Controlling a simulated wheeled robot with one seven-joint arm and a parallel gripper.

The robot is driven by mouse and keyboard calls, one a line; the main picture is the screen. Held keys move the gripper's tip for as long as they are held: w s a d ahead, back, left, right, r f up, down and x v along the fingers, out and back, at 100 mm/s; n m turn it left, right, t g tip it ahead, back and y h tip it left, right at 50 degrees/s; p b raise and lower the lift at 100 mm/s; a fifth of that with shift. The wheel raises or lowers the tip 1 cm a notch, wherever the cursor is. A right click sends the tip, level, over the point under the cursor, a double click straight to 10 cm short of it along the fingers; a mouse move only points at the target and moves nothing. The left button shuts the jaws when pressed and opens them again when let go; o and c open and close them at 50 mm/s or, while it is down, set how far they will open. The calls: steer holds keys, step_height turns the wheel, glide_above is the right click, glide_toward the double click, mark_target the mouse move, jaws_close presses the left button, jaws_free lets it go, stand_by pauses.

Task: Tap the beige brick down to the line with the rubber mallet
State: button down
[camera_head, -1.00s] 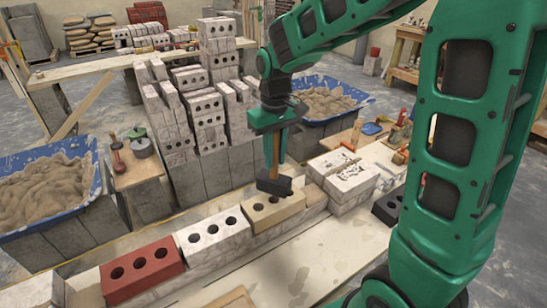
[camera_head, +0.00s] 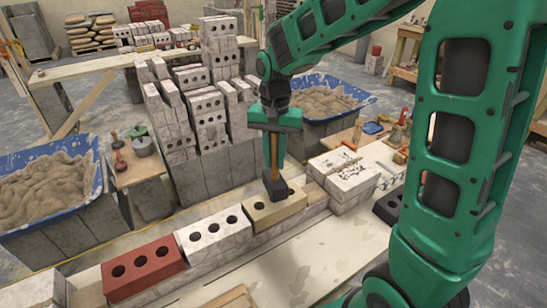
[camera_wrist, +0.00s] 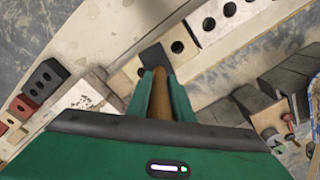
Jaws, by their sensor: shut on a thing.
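The beige brick (camera_head: 271,212) lies in the row on the wall in the head view, between a white brick (camera_head: 215,231) and pale bricks to the right. My gripper (camera_head: 274,134) is shut on the wooden handle of the rubber mallet, pointing down. The mallet's black head (camera_head: 276,188) is at the top of the beige brick and covers part of it; I cannot tell whether they touch. In the wrist view the handle (camera_wrist: 160,90) runs between my fingers to the black head (camera_wrist: 154,57), with the beige brick (camera_wrist: 127,75) beside it.
A red brick (camera_head: 143,268) lies at the left of the row. Pale bricks (camera_head: 342,172) stand to the right. Blue mortar tubs (camera_head: 98,180) stand at the left and behind. A tall brick stack (camera_head: 207,105) rises behind my gripper.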

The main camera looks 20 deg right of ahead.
mark_target(274, 179)
step_height(274, 179, down, 4)
steer(key=shift+r, duration=0.25)
step_height(274, 179, up, 4)
steer(key=shift+r, duration=0.1)
stand_by(0.4)
steer(key=shift+f, duration=0.4)
